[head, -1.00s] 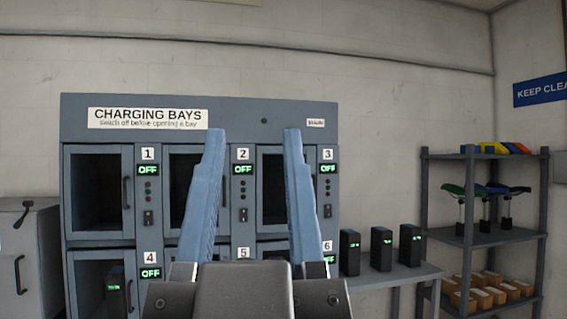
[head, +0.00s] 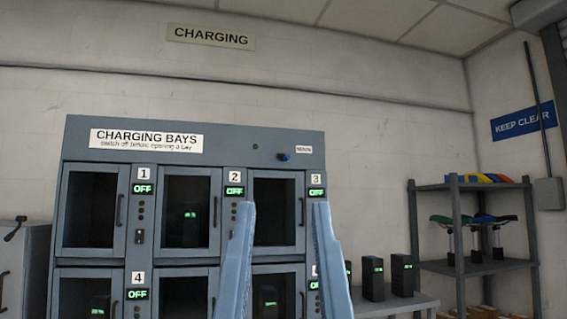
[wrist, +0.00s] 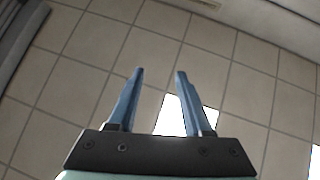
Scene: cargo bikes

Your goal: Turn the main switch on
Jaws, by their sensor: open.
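The charging cabinet (head: 235,137) stands against the back wall. A small dark blue knob (head: 284,156), which looks like the main switch, is on its top panel at the right. It sits beside a small white label (head: 303,149) too small to read surely. A small dark round spot (head: 255,146), perhaps an unlit lamp, is left of it. My gripper (head: 283,205) is open and empty; its two blue fingers point up, tips below the knob in the picture and apart from it. In the wrist view my gripper (wrist: 160,72) has only floor beyond it.
Numbered bay doors with glass panes look closed, and the visible displays read OFF (head: 142,188). My fingers hide parts of the lower bays. Several dark batteries (head: 373,279) stand on a bench at the right. A shelf rack (head: 480,187) stands farther right.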

